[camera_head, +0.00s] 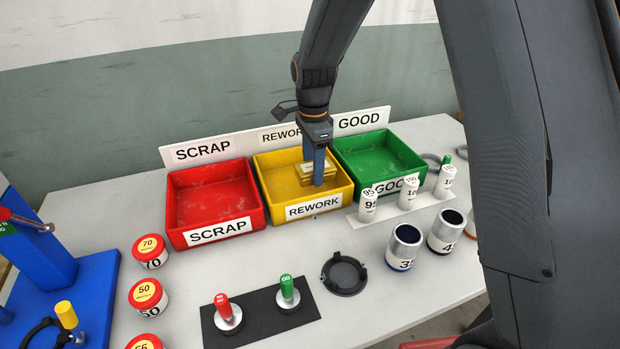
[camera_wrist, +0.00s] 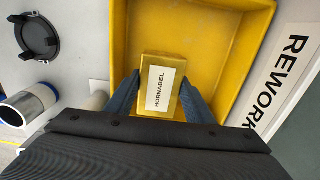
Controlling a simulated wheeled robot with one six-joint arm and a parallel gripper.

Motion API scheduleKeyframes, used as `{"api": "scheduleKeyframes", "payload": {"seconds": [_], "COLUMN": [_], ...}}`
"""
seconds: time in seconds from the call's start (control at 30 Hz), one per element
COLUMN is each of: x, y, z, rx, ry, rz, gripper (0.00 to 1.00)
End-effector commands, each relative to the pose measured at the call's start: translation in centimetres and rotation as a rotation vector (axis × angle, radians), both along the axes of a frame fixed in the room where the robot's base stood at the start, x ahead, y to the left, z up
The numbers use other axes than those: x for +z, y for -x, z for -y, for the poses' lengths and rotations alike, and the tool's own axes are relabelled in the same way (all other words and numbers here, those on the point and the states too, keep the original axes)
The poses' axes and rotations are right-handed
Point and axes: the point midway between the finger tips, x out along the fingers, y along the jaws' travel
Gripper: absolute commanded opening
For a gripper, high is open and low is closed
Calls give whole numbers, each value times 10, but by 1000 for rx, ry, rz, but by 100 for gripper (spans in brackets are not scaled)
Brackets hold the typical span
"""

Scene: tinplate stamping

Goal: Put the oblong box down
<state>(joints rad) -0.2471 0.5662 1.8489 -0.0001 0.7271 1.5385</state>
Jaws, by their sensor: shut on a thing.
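The oblong box (camera_wrist: 160,85) is yellow with a white label reading HORNABEL. In the wrist view it sits between the blue fingers of my gripper (camera_wrist: 158,100), which is shut on it. In the head view the box (camera_head: 306,172) is in the yellow REWORK bin (camera_head: 332,199), below the bin's rim. My gripper (camera_head: 314,168) reaches down into that bin from above. I cannot tell whether the box touches the bin floor.
A red SCRAP bin (camera_head: 254,216) stands left and a green GOOD bin (camera_head: 424,165) right. In front are white cylinders (camera_head: 408,196), metal cups (camera_head: 403,247), a black round lid (camera_head: 343,275), gauges on a black mat (camera_head: 257,322) and red-topped tins (camera_head: 149,252).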

Motion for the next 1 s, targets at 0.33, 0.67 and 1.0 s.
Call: {"api": "scheduleKeyframes", "payload": {"seconds": [0.33,0.67,1.0], "x": [-34,-48,-51], "y": [1,-1,0], "z": [1,0,0], "rx": [-1,0,0], "ry": [1,-1,0], "rz": [-2,2,1], "gripper": [24,24,67]}}
